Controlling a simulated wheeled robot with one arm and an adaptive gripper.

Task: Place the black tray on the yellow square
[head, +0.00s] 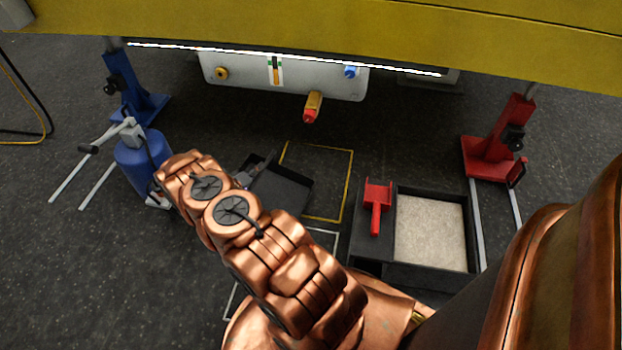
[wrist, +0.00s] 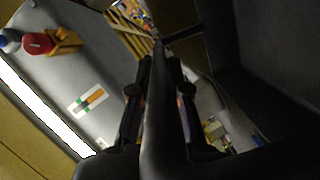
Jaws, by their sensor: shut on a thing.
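The black tray (head: 283,191) shows in the head view at the end of my copper arm, left of and partly overlapping the yellow square. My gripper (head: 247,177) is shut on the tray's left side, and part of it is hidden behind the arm. In the wrist view the tray's dark wall (wrist: 157,120) runs between my fingers (wrist: 160,92), and its dark inside fills the right. The yellow square (head: 347,185) is a thin outline on the dark floor; its left part is covered by the tray. Whether the tray touches the floor I cannot tell.
A white outline (head: 325,232) lies below the yellow square. At right stands a black box (head: 431,274) with pale granules (head: 430,232) and a red scoop (head: 377,205). A blue jack (head: 140,160) and red jack (head: 497,150) flank the yellow boom (head: 350,30). A red-tipped valve (head: 312,107) hangs above.

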